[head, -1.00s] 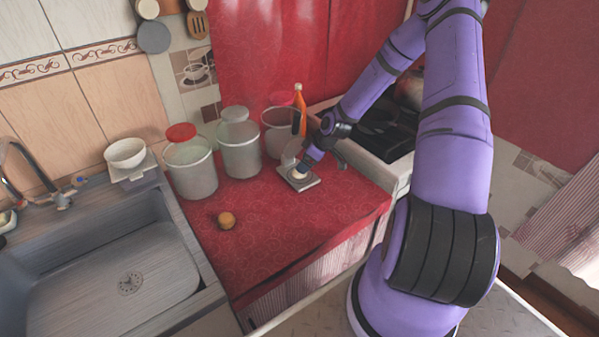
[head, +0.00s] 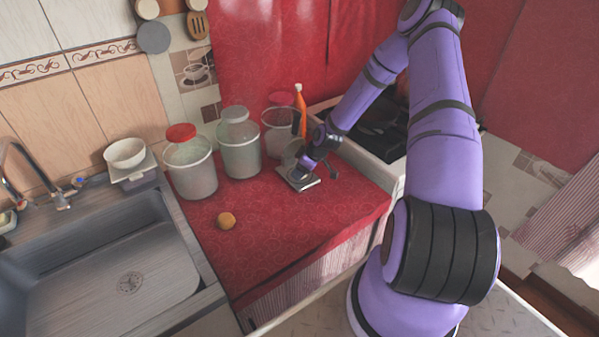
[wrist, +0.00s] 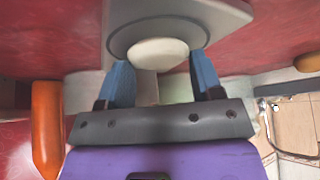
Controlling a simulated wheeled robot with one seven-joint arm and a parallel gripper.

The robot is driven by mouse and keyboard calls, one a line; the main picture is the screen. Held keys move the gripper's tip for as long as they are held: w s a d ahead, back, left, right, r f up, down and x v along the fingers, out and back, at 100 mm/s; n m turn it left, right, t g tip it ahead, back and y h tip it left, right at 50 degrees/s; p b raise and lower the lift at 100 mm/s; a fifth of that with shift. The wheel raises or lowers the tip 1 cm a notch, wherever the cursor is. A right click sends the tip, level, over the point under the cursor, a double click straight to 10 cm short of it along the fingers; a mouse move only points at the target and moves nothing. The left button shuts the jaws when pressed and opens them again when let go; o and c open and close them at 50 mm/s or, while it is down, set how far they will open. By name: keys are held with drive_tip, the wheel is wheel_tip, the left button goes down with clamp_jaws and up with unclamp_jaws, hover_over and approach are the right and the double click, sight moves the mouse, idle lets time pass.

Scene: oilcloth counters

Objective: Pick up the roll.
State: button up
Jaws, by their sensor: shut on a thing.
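My gripper (wrist: 163,70) is shut on a pale, rounded, white thing (wrist: 158,52), with a blue fingertip at each side of it. The white thing is at a grey square plate with a dark ring (wrist: 228,14); I cannot tell if it still touches the plate. In the head view my gripper (head: 298,178) is low over this plate (head: 311,185) and hides the white thing. A round golden-brown thing (head: 226,220) that looks like a bun lies apart on the red cloth. The frames do not settle which of the two is the roll.
Several clear canisters (head: 240,150) stand behind and left of my gripper. An orange bottle (head: 300,110) stands close behind my arm. The stove (head: 380,140) is to the right and the sink (head: 110,265) to the left. The front of the red cloth (head: 290,235) is clear.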

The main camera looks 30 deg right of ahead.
drive_tip(key=shift+r, duration=0.1)
drive_tip(key=shift+r, duration=0.55)
drive_tip(key=s+d, duration=0.3)
drive_tip(key=s, duration=0.1)
drive_tip(key=s+d, duration=0.4)
drive_tip(key=s, duration=0.1)
drive_tip(key=s+d, duration=0.3)
drive_tip(key=s, duration=0.2)
drive_tip(key=shift+s+d+r, duration=0.15)
drive_tip(key=shift+s+d, duration=0.05)
drive_tip(key=shift+d, duration=0.05)
drive_tip(key=w+d+r, duration=0.8)
drive_tip(key=d+r, duration=0.2)
drive_tip(key=d, duration=0.3)
drive_tip(key=w+d+r, duration=0.8)
drive_tip(key=d+r, duration=0.2)
drive_tip(key=d, duration=0.4)
drive_tip(key=shift+r, duration=0.3)
drive_tip(key=shift+f, duration=0.1)
drive_tip(key=shift+f, duration=3.2)
drive_tip(key=shift+f, duration=0.65)
